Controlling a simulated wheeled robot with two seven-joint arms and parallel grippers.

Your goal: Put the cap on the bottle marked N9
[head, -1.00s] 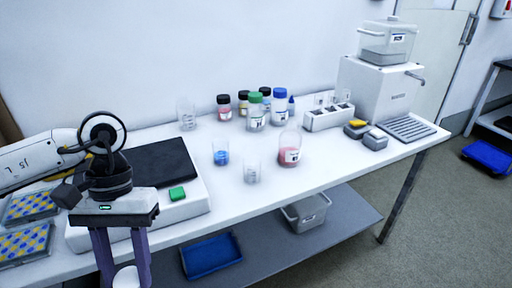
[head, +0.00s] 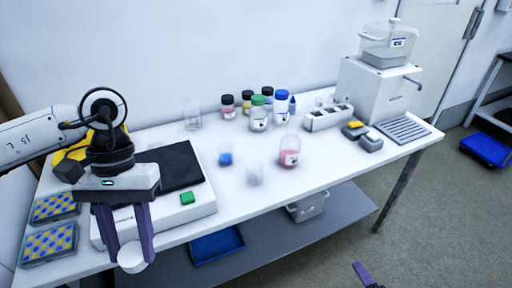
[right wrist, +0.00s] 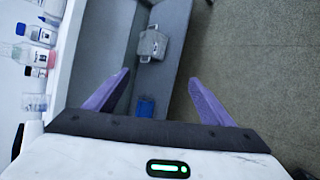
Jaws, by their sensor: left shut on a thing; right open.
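My left gripper (head: 132,246) is shut on a round white thing (head: 131,262), which looks like a cap, and holds it in front of the bench edge. Several labelled, capped bottles stand at the back of the bench: one with a green cap (head: 259,115), one with a blue cap (head: 281,108) and some with black caps. An open container with pink contents and a label (head: 289,154) stands in front of them. No label is readable, so I cannot tell which is N9. My right gripper (right wrist: 158,92) is open and empty, over the floor and lower shelf; one fingertip shows in the head view.
A white rack (head: 328,117) and a dispenser (head: 378,88) are at right. Two patterned trays (head: 48,243) lie at left.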

